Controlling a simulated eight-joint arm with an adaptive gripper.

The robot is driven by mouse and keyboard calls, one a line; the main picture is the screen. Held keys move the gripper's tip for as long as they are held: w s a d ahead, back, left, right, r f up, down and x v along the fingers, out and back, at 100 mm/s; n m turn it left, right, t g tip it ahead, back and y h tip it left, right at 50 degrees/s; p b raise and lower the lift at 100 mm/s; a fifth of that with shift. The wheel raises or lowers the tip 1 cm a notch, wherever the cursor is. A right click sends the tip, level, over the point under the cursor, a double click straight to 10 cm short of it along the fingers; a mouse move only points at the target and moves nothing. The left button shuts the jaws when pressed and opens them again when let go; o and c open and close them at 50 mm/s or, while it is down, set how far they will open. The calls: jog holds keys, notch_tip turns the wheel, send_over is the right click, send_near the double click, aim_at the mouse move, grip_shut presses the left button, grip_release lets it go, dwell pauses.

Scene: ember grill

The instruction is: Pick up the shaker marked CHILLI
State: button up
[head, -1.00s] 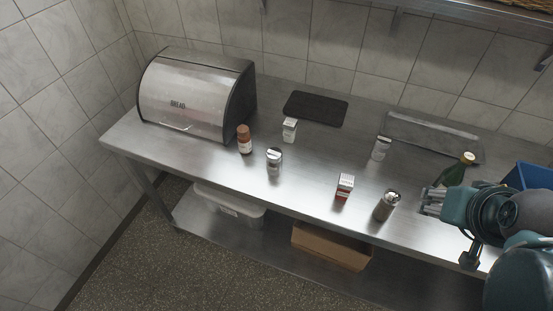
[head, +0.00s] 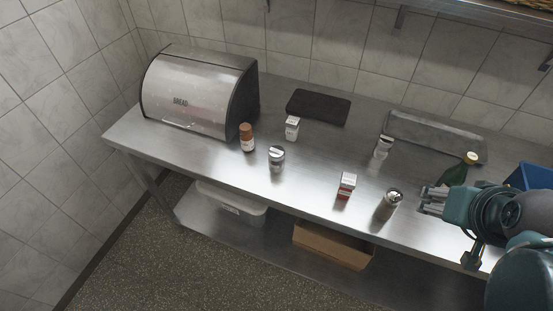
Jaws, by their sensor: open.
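Several small containers stand on the steel counter, and no CHILLI marking is readable on any of them. A metal-topped shaker (head: 276,160) stands near the front edge, left of centre. A clear shaker with a metal top (head: 382,148) stands farther back on the right. A darker steel-topped shaker (head: 388,206) stands at the front right. A brown-capped jar (head: 247,138) with a pale label is beside the bread bin. My gripper (head: 430,201) is open and empty at the right, just right of the steel-topped shaker and apart from it in the picture.
A white carton (head: 291,129) and a red-and-white carton (head: 346,186) stand among the shakers. A bread bin (head: 196,92) is at the left. A dark mat (head: 318,106) and a grey tray (head: 450,143) lie behind. A green bottle (head: 458,172) and blue crate (head: 532,175) are near my arm.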

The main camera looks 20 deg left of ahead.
jog(key=shift+a+r, duration=0.1)
jog(key=w+a+r+n+g+y+p, duration=0.1)
jog(key=w+a+r+n+p, duration=0.15)
jog(key=a, duration=0.25)
jog(key=w+a+r+n+g+p, duration=0.1)
jog(key=w+a+n+p, duration=0.25)
jog(key=a, duration=0.25)
jog(key=n+g+p, duration=0.5)
jog(key=n+p, duration=0.6)
jog(key=n, duration=0.5)
send_near(276, 151)
jog(key=shift+h, duration=0.4)
jog(key=f, duration=0.6)
jog(key=shift+w+a, duration=0.15)
jog(key=shift+w, duration=0.1)
jog(key=shift+s+a+f, duration=0.2)
jog(key=shift+a+f, duration=0.1)
jog(key=shift+f, duration=0.1)
